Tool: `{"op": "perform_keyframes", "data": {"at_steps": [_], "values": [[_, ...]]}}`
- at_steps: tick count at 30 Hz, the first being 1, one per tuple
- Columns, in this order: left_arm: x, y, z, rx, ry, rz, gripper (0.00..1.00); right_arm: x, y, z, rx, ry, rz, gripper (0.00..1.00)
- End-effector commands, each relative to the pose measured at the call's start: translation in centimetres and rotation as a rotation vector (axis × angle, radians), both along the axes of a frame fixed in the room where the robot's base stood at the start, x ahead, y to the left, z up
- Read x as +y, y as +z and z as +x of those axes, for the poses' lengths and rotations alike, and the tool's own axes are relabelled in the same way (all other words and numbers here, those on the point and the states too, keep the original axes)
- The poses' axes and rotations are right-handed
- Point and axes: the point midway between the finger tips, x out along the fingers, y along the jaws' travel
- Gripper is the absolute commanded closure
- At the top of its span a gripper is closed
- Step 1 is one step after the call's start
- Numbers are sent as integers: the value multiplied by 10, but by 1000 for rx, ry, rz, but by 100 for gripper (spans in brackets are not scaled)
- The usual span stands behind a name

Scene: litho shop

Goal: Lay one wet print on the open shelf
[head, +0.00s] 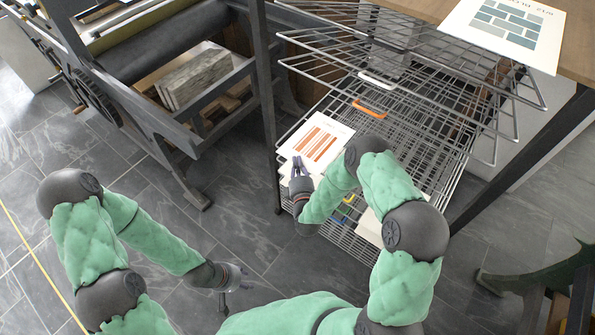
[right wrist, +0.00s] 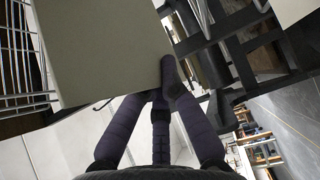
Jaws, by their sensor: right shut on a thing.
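A white print with orange stripes (head: 318,138) is at the left front edge of the wire drying rack (head: 455,150). My right gripper (head: 299,167) is shut on the near edge of this print. In the right wrist view the fingers (right wrist: 165,75) pinch the edge of a pale sheet (right wrist: 98,45). The rack has several wire shelves; one carries an orange handle (head: 370,108), another a white handle (head: 377,80). I cannot tell whether the print touches a shelf. My left gripper (head: 234,284) is low over the floor, away from the rack, its finger opening unclear.
Another print with blue-grey bricks (head: 507,28) lies on the wooden table top at upper right. A pale sheet (head: 369,227) shows low in the rack, partly behind my right arm. A press (head: 150,95) stands at upper left. Dark tiled floor (head: 225,225) is clear between.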

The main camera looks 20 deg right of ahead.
Motion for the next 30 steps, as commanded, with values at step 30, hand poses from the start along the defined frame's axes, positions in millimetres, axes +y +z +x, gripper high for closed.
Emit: {"op": "perform_keyframes", "data": {"at_steps": [30], "values": [[0, -24, 0, -1, 0, 0, 60, -4, -51, 15, 0, 0, 0, 75]]}}
